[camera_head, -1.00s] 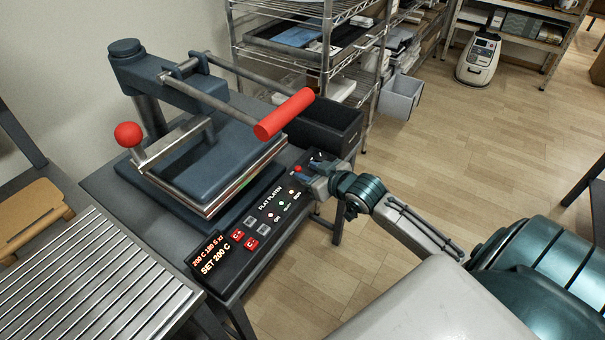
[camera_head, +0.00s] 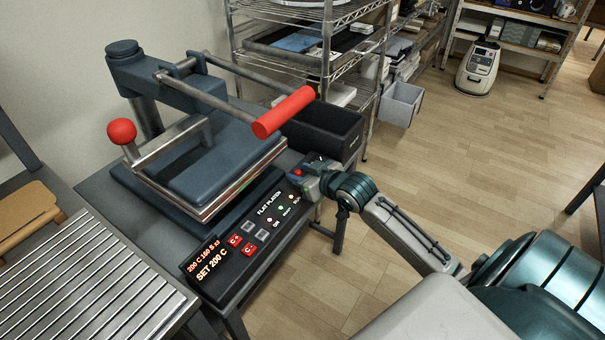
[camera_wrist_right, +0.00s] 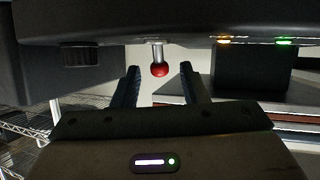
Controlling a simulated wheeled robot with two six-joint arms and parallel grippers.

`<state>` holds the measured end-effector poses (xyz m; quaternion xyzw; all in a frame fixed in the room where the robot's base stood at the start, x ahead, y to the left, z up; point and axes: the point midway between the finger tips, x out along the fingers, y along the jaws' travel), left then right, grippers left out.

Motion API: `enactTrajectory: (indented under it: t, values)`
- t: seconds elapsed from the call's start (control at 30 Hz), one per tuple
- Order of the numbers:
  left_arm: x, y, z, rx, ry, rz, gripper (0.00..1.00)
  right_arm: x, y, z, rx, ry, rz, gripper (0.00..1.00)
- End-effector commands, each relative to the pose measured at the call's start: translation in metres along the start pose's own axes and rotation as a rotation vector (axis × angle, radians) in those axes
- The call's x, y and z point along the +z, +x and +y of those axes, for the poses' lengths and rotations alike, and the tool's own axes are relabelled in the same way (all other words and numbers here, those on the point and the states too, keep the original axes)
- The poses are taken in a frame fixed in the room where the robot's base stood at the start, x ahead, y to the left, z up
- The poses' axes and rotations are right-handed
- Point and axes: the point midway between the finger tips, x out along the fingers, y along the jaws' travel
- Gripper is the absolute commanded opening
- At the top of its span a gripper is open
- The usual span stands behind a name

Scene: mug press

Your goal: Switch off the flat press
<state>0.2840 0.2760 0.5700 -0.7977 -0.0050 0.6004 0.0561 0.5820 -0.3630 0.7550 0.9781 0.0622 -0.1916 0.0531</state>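The flat press (camera_head: 215,165) stands on a grey table with its dark blue upper plate over the base. Its control panel (camera_head: 240,240) has a lit display reading SET 200 C, red buttons and small lamps. My right gripper (camera_head: 305,178) is at the panel's far right end, by a small red-tipped switch (camera_head: 297,173). In the right wrist view, the red ball tip (camera_wrist_right: 160,70) on a metal stem shows between the two fingers of the right gripper (camera_wrist_right: 160,78). The fingers are open, with a gap on both sides of the ball. My left gripper is out of view.
The red handle bar (camera_head: 284,112) and the red knob (camera_head: 121,131) of the press stick up above the panel. A dark bin (camera_head: 325,130) sits behind the gripper. A slatted metal surface (camera_head: 85,285) is at lower left. Floor to the right is clear.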

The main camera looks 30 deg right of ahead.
Motion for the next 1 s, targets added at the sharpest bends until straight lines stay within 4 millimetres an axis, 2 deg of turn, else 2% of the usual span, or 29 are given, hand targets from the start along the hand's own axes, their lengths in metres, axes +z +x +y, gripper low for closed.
enactTrajectory:
  t: [0.03,0.2,0.57,0.9,0.97,1.0]
  values:
    - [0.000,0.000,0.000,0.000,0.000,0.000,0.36,0.000,0.000,0.000,0.000,0.000,0.000,0.32]
    - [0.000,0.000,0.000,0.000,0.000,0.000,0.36,0.000,0.000,0.000,0.000,0.000,0.000,0.00]
    - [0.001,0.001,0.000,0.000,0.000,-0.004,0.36,0.003,-0.001,0.000,-0.001,0.011,0.039,0.00]
    - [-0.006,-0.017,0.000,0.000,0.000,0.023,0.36,0.009,-0.007,0.002,-0.005,0.065,0.237,0.00]
    - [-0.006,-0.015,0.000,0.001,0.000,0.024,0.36,0.009,-0.009,0.002,-0.007,0.075,0.268,0.00]
    - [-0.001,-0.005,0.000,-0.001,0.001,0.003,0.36,0.010,-0.009,0.002,-0.007,0.080,0.286,0.00]
